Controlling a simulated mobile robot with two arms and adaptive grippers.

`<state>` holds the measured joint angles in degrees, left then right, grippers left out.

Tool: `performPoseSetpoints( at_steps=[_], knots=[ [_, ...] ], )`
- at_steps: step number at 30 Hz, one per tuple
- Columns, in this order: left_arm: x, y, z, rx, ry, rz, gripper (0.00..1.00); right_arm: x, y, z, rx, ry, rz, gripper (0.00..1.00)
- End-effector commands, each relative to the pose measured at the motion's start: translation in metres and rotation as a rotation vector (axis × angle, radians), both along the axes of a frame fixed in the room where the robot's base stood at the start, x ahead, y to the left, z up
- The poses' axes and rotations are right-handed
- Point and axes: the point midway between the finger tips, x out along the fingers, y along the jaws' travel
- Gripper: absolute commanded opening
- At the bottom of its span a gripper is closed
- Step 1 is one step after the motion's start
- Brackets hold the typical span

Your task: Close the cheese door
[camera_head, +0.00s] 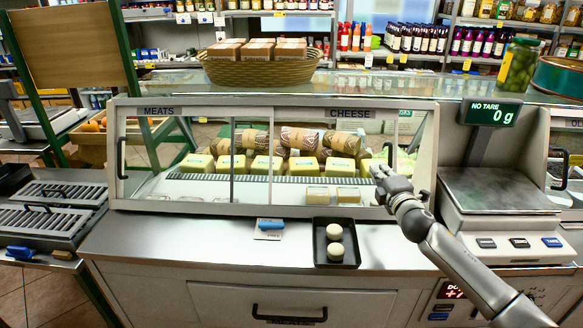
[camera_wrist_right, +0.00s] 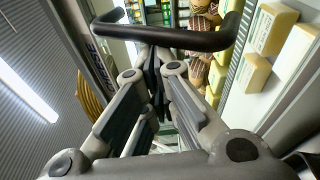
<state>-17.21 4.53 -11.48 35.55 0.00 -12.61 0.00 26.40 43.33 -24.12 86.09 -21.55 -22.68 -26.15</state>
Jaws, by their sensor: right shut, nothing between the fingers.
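The glass display case has a MEATS side and a CHEESE side. The cheese door (camera_head: 333,189) is a glass pane with a black handle (camera_head: 389,153) near its right edge. A strip between that edge and the case's right end looks uncovered, so the door appears partly open. My right gripper (camera_head: 378,170) is at the cheese handle, its fingers shut with nothing between them. In the right wrist view the black handle (camera_wrist_right: 165,40) crosses just beyond the closed fingertips (camera_wrist_right: 154,62); I cannot tell whether they touch. My left gripper is not in view.
Cheese blocks (camera_head: 304,166) and wrapped rolls sit inside the case. A black tray (camera_head: 320,257) with two round pieces and a blue-handled item (camera_head: 270,225) lie on the counter in front. A scale (camera_head: 495,190) stands to the right. A basket (camera_head: 262,68) sits on top.

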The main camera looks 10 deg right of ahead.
Motion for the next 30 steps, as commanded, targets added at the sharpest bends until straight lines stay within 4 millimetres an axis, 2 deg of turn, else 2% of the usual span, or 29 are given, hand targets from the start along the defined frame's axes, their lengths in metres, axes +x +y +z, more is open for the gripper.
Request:
performPoseSetpoints(
  at_steps=[1,6,12,18,30],
  knots=[
    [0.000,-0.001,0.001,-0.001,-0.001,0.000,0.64,-0.004,-0.016,0.000,-0.004,0.003,-0.007,0.00],
    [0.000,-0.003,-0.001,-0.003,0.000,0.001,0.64,-0.015,-0.054,-0.001,-0.003,0.003,-0.005,0.00],
    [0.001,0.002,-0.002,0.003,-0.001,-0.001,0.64,-0.024,-0.084,-0.001,-0.001,0.002,-0.004,0.00],
    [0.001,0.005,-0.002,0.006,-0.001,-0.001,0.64,-0.028,-0.098,-0.001,0.000,0.002,-0.004,0.00],
    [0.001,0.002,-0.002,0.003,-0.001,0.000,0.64,-0.028,-0.102,-0.001,-0.001,0.002,-0.009,0.00]
  ],
)
